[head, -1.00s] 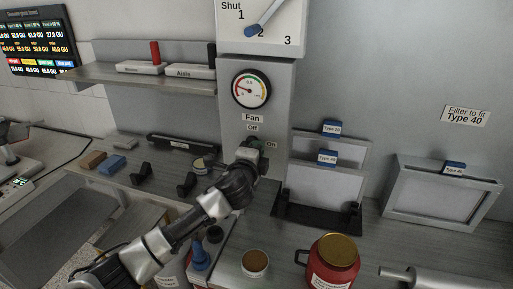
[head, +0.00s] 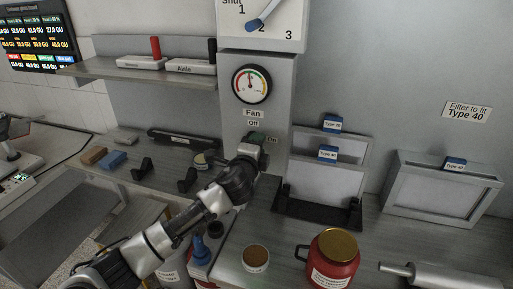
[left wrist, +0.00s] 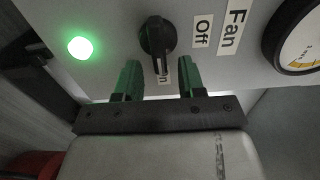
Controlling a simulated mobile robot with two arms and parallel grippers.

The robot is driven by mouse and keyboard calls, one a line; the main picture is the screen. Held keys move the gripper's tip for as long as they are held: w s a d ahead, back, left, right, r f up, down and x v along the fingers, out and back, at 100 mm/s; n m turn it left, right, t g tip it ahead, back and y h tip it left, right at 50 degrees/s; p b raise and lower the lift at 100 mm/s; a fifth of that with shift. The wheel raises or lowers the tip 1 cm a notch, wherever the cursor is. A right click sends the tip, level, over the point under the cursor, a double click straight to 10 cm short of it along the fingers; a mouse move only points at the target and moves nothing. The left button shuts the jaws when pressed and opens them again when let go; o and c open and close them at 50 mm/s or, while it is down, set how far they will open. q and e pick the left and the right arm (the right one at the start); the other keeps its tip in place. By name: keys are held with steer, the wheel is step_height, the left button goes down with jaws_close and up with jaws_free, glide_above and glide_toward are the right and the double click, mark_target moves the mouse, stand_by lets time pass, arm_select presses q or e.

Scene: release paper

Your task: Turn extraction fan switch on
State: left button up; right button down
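The fan switch is a black rotary knob (left wrist: 157,38) on a grey panel, seen in the left wrist view. Its ridge points away from the "Off" label (left wrist: 202,32), toward a partly hidden label ending in "n". A round green light (left wrist: 80,47) beside it glows. My left gripper (left wrist: 160,68) is open; its two green fingers stand apart on either side of the knob's lower end, with gaps visible. In the head view my left gripper (head: 254,143) is at the panel under the "Fan" label (head: 253,113) and hides the knob. My right gripper is not in view.
A pressure gauge (head: 252,84) is above the switch. Filter frames in a black stand (head: 318,212) are close to the right of my gripper. A red jar (head: 333,262) and a brown-topped container (head: 256,258) stand on the counter in front. A shelf (head: 150,77) is at upper left.

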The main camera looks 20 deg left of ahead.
arm_select(q)
steer(key=s+b, duration=0.3)
steer(key=s, duration=0.7)
steer(key=shift+s+a, duration=0.2)
steer(key=shift+s, duration=0.2)
